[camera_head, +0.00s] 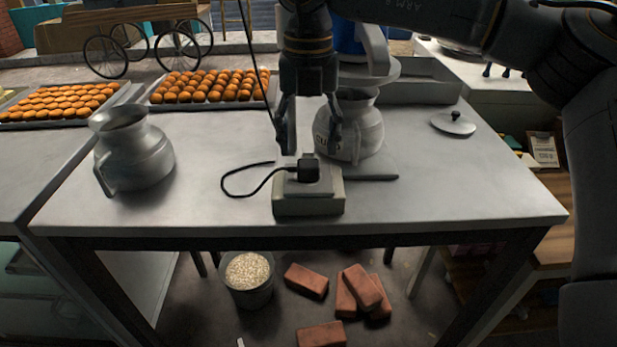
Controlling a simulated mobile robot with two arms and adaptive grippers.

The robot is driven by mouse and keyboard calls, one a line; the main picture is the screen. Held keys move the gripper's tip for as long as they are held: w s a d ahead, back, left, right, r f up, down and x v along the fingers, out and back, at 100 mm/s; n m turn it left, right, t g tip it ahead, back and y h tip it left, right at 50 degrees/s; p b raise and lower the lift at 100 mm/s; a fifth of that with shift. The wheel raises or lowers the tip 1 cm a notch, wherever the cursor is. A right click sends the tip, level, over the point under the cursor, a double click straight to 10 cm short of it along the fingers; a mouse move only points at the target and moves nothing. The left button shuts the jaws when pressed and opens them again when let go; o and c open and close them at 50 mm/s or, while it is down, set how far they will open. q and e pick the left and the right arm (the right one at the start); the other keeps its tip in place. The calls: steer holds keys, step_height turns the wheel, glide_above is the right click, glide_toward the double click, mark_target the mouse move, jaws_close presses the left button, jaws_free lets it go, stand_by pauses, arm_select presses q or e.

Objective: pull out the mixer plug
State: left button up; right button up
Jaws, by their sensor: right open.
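The black mixer plug (308,169) sits on top of a pale socket box (309,205) near the front middle of the table. A black cord (247,194) loops from the plug to the left over the table top. The mixer (378,60), white with a blue part, stands behind, partly hidden by my right arm. A metal jug (358,127) stands at the mixer. My right gripper (311,143) points down above the plug, open, with its fingers apart and nothing seen between them. My left gripper is not in view.
A metal pitcher (133,150) stands at the left of the table (450,190). Trays of orange-brown sweets (210,87) lie at the back left. A lid (453,123) lies at the right. The table's front right is clear. A bucket (248,279) and several bricks (307,281) are on the floor below.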

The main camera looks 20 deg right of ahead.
mark_target(305, 163)
steer(key=shift+f+b, duration=1.5)
steer(key=shift+f, duration=0.75)
steer(key=shift+a, duration=0.3)
jaws_close()
steer(key=shift+r, duration=0.1)
steer(key=shift+w+r+p, duration=0.1)
steer(key=shift+r+p, duration=1.8)
steer(key=shift+r, duration=1.05)
